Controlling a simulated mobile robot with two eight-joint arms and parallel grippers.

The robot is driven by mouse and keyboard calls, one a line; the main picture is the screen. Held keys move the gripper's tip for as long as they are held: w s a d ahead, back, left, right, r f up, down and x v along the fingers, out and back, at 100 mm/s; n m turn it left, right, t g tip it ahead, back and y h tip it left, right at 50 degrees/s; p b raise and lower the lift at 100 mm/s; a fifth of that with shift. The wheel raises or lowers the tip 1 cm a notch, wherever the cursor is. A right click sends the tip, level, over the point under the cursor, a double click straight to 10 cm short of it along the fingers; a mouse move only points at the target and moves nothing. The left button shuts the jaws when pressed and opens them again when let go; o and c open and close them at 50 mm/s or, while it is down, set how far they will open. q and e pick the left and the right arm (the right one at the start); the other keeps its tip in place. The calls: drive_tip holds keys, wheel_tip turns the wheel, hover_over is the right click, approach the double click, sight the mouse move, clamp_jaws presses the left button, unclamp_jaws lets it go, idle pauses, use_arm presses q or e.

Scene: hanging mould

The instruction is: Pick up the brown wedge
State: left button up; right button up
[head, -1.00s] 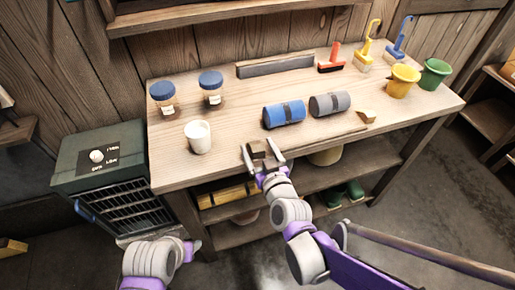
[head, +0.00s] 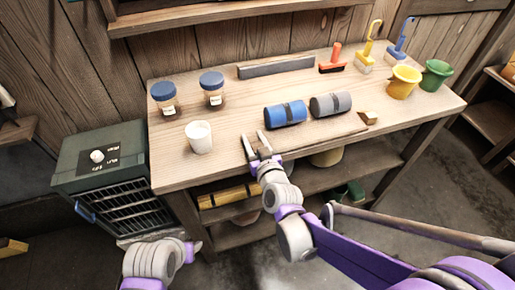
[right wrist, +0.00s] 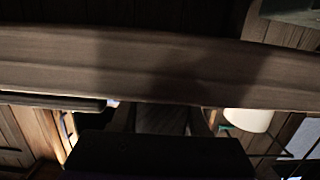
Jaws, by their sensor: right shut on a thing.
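My right gripper (head: 256,143) is at the front edge of the workbench (head: 176,170), its two fingers spread around a gap. A small tan wedge-like block (head: 368,118) lies on the bench at the right. My left gripper (head: 194,248) is low at the bottom left, mostly hidden.
A white cup (head: 199,137), blue roll (head: 285,114) and grey roll (head: 330,104) stand on the bench behind my right gripper. Two blue-lidded jars (head: 212,90), yellow pot (head: 403,82) and green pot (head: 436,75) are farther back. A green cabinet (head: 80,153) stands at left.

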clamp_jaws()
drive_tip(key=shift+r, duration=0.1)
